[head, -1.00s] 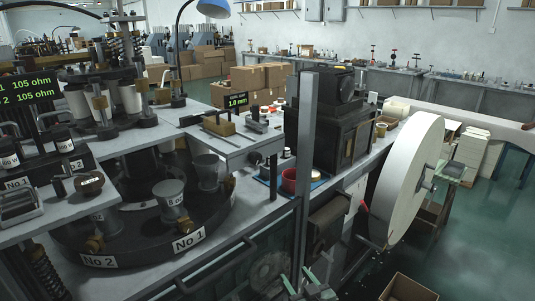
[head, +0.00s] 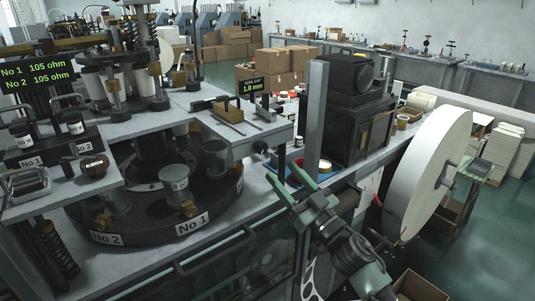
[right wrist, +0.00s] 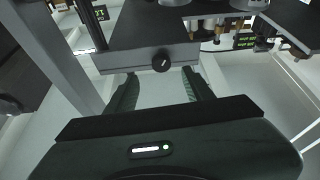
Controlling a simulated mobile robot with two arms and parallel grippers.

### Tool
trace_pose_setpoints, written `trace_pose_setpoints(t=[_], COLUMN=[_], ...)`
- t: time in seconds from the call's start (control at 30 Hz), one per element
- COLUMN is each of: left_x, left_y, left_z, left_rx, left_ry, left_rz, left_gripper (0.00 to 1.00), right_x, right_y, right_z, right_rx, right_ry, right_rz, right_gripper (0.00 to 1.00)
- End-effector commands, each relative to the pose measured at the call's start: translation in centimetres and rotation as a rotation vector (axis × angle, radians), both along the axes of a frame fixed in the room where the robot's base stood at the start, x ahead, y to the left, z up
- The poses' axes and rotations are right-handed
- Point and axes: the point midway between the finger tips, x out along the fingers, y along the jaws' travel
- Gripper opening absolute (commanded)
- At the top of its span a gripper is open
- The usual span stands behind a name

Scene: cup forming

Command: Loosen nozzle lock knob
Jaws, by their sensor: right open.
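A small dark round knob (head: 260,146) sits on the front edge of the grey plate (head: 205,100), beside the gum gap display; I take it for the nozzle lock knob. In the right wrist view the knob (right wrist: 161,62) has a white mark on its face and shows between and beyond my fingertips. My right gripper (head: 281,174) is open and empty, in front of and below the knob in the head view. In the right wrist view, its two green fingers (right wrist: 160,77) stand apart, and no contact with the knob shows. My left gripper is not in view.
A grey upright post (head: 316,110) stands just right of the knob. A blue tray (head: 296,183) lies behind the fingers, and a large white reel (head: 430,170) is at right. The rotary table (head: 150,225) with cups is at left.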

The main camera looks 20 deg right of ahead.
Motion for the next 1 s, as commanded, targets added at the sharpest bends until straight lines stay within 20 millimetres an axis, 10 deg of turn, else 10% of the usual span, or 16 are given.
trace_pose_setpoints(t=[0.5, 0.87, 1.0], left_x=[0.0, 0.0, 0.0], left_y=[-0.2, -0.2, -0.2], left_z=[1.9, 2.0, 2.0], left_rx=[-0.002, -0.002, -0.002], left_ry=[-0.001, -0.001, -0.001], left_rz=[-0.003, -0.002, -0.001], left_gripper=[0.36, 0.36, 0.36], right_x=[5.9, 6.6, 6.6], right_y=[2.4, 2.8, 2.7], right_z=[2.9, 3.0, 3.0], right_rx=[-0.001, -0.001, -0.001], right_ry=[-0.005, -0.003, -0.003], right_rz=[0.007, 0.008, 0.008], right_gripper=[0.52, 0.52, 0.22])
